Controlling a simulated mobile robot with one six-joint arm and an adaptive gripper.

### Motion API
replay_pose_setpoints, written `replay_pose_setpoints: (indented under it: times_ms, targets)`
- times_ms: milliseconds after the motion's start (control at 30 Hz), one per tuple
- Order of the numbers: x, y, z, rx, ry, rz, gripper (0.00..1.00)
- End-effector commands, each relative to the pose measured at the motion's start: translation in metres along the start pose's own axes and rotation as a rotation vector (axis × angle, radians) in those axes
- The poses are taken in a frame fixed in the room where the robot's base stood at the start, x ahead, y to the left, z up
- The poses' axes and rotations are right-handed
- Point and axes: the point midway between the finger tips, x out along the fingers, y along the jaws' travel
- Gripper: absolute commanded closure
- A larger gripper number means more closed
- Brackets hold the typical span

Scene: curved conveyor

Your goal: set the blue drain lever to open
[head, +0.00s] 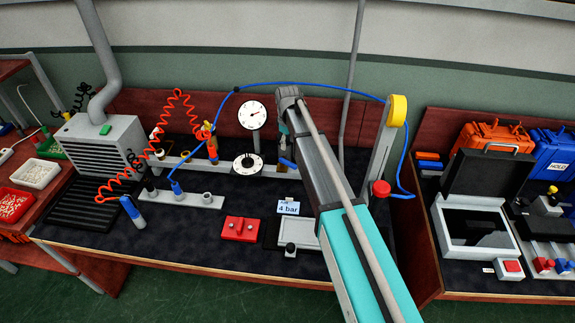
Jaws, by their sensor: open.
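A short blue lever (287,163) sits at the right end of the visible light grey rail, just left of my arm. It looks like the drain lever. It slants down to the right, and its right end lies close to the arm's edge. I cannot tell whether this slant is its open or shut position. My arm reaches up from the lower right to a dark grey joint above and behind the lever.
A round white gauge (252,115) and a black-and-white dial (247,164) stand left of the lever. A blue hose (310,86) arches over the bench. A "4 bar" card (289,207) and a red block (240,228) lie in front. A grey post (383,150) stands right.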

Motion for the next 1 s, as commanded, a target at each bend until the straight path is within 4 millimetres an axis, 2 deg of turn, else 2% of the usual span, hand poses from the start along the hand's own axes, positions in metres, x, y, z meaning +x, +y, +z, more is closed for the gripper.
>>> replay_pose_setpoints:
  times_ms: [33, 1000]
  targets:
    - [0.008, 0.000, 0.000, 0.000, 0.000, 0.000, 0.40]
    - [0.082, 0.000, 0.000, 0.000, 0.000, 0.000, 0.40]
